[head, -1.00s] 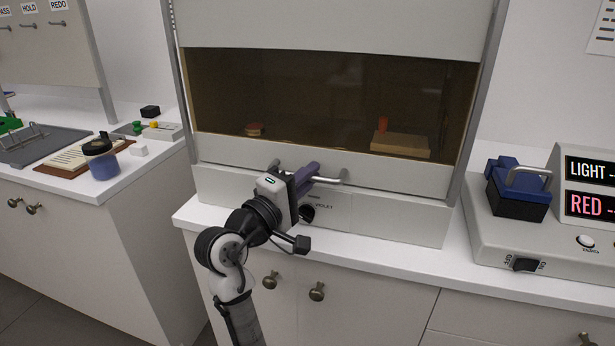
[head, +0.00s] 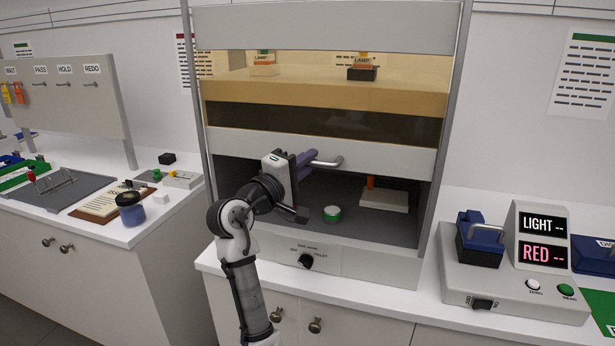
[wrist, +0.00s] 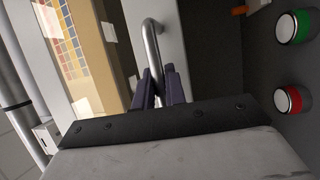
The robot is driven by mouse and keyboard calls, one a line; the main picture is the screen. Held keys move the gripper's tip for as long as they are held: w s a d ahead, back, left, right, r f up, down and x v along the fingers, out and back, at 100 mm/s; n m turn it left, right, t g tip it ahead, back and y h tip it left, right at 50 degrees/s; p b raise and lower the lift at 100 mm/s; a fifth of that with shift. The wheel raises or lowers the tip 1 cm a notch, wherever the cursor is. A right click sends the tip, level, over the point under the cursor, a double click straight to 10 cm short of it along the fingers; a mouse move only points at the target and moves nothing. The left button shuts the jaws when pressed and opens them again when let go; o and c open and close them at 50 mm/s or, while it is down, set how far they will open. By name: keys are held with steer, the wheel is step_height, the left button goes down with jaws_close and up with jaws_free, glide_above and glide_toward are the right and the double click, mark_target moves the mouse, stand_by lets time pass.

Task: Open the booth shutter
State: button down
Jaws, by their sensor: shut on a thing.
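The booth shutter (head: 380,159) is a pale panel with a dark tinted window (head: 300,120), raised partway up its side rails. Below it the booth's dark interior is open to view. The shutter's metal bar handle (head: 328,162) runs across the lower panel; it also shows in the wrist view (wrist: 152,45). My gripper (head: 306,163) is shut on the handle near its middle. In the wrist view its two dark purple fingers (wrist: 160,88) close around the bar. My gripper hides the handle's left part in the head view.
A knob (head: 306,261) sits on the front sill. A device with LIGHT and RED displays (head: 540,238) stands right.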

steer(key=p, duration=0.3)
glide_toward(321, 118)
steer(key=x, duration=0.5)
steer(key=shift+w+d+r, duration=0.1)
steer(key=shift+d, duration=0.05)
steer(key=c, duration=1.5)
jaws_free()
steer(key=shift+o, duration=0.2)
steer(key=b+v, duration=0.5)
steer(key=v, duration=0.9)
steer(key=shift+b, duration=0.4)
